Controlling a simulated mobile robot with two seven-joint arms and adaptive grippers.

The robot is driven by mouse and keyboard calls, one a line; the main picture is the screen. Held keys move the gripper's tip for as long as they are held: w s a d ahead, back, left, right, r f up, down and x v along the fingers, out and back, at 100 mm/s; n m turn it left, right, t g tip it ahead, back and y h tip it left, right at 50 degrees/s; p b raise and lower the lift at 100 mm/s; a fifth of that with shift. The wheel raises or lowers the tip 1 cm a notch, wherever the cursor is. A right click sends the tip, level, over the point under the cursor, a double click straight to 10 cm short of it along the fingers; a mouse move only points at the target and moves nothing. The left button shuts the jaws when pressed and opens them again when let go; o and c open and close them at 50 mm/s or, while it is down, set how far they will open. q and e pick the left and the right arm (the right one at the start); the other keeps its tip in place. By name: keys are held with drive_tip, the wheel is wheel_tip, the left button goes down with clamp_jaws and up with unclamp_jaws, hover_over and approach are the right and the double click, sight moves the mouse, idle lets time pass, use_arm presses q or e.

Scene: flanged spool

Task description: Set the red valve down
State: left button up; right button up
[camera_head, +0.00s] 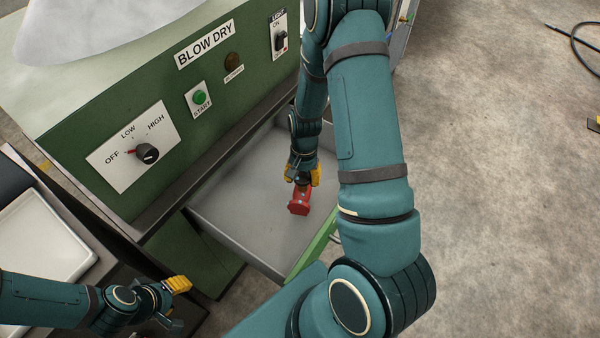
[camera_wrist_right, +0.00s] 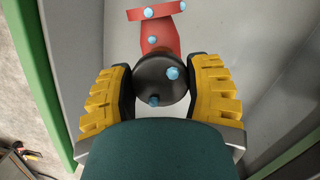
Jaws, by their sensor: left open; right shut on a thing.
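The red valve (camera_head: 299,202) is in the open grey drawer (camera_head: 240,215) of the green machine. In the right wrist view the valve's red body (camera_wrist_right: 160,36) points away from me, with a dark round end (camera_wrist_right: 160,78) and pale blue bolts. My right gripper (camera_head: 302,178) reaches down into the drawer and is shut on the dark end; its yellow fingers (camera_wrist_right: 160,88) sit on both sides. I cannot tell whether the valve touches the drawer floor. My left gripper (camera_head: 175,303) is open and empty at the lower left, outside the drawer.
The green machine's panel (camera_head: 190,110) carries a dial, a green start button and a switch above the drawer. A white tray (camera_head: 30,242) lies at the left. The drawer has free floor left of the valve. Its walls stand close around my right gripper.

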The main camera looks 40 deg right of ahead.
drive_tip(key=shift+f+b, duration=0.4)
drive_tip(key=shift+f, duration=1.9)
drive_tip(key=o, duration=1.3)
drive_tip(key=shift+r, duration=0.1)
drive_tip(key=shift+r, duration=0.2)
drive_tip(key=r, duration=0.4)
drive_tip(key=d+r+p, duration=0.1)
drive_tip(key=r, duration=0.2)
drive_tip(key=w+r+p, duration=0.1)
drive_tip(key=r, duration=0.3)
drive_tip(key=shift+d+r, duration=0.15)
drive_tip(key=shift+r, duration=0.15)
drive_tip(key=s+a+f+n+t, duration=0.1)
drive_tip(key=a+f+n, duration=0.1)
drive_tip(key=a, duration=0.6)
drive_tip(key=s+a+f+n+t+y, duration=0.1)
drive_tip(key=s+a+f+n, duration=0.1)
drive_tip(key=a, duration=0.6)
drive_tip(key=s+a+f+n+t+y, duration=0.1)
drive_tip(key=a+f+n, duration=0.3)
drive_tip(key=a, duration=0.5)
drive_tip(key=shift+s+f, duration=0.25)
drive_tip(key=shift+s, duration=0.5)
